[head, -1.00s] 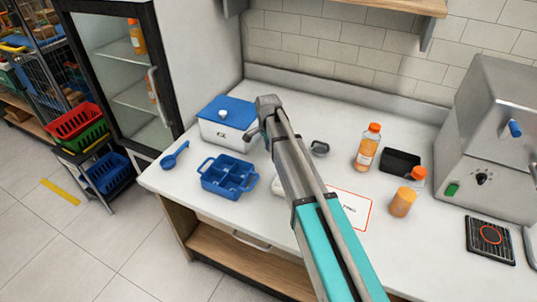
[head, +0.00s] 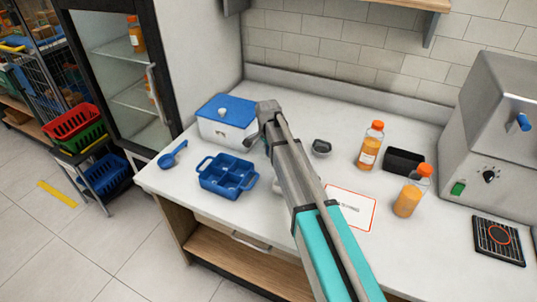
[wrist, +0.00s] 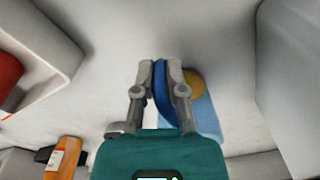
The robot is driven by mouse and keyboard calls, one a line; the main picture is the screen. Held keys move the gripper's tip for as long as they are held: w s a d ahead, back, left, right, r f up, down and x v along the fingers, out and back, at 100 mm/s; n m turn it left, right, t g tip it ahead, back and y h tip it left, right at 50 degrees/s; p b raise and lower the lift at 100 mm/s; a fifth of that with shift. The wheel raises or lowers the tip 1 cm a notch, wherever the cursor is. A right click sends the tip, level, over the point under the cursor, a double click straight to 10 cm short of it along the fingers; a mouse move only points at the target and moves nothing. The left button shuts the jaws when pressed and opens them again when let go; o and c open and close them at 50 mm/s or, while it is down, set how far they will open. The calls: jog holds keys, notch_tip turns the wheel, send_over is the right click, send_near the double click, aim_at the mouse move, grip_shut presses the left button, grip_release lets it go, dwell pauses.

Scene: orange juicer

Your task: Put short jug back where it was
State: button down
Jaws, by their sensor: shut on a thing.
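In the wrist view my gripper (wrist: 160,66) is shut on a blue curved strip, which looks like the handle of the short jug (wrist: 161,94). Beside the right finger show a round orange patch and a translucent light blue area; I cannot tell whether they belong to the jug. The jug's full shape and tilt are hidden. In the head view my arm crosses the counter and hides my fingers and the jug, so its height above the counter cannot be told.
On the white counter (head: 300,115) stand a blue-lidded box (head: 227,122), a blue divided tray (head: 229,180), a blue scoop (head: 172,155), two orange bottles (head: 370,145), a black box (head: 404,160) and a steel machine (head: 495,145). A red-edged card (head: 355,215) lies near the front.

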jog(key=shift+f, duration=0.2)
jog(key=c, duration=0.7)
grip_release()
jog(key=shift+r, duration=0.1)
jog(key=shift+r, duration=0.1)
notch_tip(320, 180, up, 12)
jog(key=p, duration=1.2)
jog(key=shift+s+a, duration=0.15)
jog(key=s+d+n, duration=0.9)
jog(key=s+d, duration=1.3)
jog(key=s, duration=0.2)
jog(key=shift+s, duration=0.3)
